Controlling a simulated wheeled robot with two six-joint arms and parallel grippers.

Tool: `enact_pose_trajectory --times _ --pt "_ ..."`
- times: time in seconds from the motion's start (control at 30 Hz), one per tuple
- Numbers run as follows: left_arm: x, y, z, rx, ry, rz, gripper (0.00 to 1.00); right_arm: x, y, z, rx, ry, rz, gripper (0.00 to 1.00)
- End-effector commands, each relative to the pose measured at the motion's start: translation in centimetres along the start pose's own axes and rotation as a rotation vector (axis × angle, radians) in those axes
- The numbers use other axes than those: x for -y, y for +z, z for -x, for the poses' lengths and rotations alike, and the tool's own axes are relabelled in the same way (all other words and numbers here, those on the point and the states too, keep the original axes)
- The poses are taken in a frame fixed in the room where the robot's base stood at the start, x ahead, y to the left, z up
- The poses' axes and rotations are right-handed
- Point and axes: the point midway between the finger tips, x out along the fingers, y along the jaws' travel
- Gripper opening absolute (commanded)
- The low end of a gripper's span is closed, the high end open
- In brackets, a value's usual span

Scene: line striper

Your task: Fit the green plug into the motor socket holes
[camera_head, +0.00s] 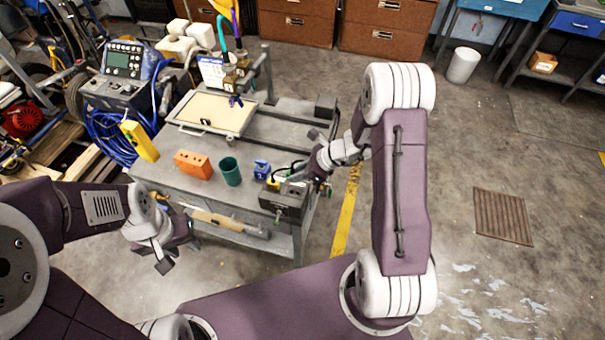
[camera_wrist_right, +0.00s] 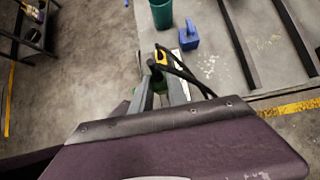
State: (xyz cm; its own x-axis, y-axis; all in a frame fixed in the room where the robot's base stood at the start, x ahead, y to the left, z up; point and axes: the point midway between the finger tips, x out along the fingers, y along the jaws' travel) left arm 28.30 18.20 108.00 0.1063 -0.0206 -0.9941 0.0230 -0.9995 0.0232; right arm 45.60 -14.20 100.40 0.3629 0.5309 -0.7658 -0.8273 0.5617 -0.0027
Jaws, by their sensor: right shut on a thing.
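The dark grey box (camera_head: 288,202), which looks like the motor, sits at the front right corner of the grey cart. A yellow part (camera_head: 273,184) and black cables are at its top. My right gripper (camera_head: 304,174) is just above and behind the box. In the right wrist view, its fingers (camera_wrist_right: 164,92) are shut on a small green piece (camera_wrist_right: 159,87), apparently the green plug, mostly hidden between them. The socket holes cannot be made out, nor whether the plug touches them. My left gripper (camera_head: 178,256) is open and empty, low in front of the cart.
On the cart (camera_head: 228,192) stand an orange block with holes (camera_head: 193,164), a green cup (camera_head: 231,171) and a blue block (camera_head: 262,169). A framed board (camera_head: 213,112) lies behind. A yellow handheld device (camera_head: 140,141) is at the left. The floor on the right is clear.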

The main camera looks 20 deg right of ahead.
Motion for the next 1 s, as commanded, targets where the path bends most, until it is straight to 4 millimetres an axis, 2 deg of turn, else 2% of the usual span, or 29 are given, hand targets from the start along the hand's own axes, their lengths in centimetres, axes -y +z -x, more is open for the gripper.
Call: enact_pose_trajectory --times 0.5,1.0 --pt "0.1 0.5 -4.5 0.0 0.0 0.0 0.36 0.0 -3.5 -4.1 0.0 0.0 0.0 0.0" --pt "0.1 0.5 -4.5 0.0 0.0 0.0 0.36 0.0 -3.6 -4.2 0.0 0.0 0.0 0.0"
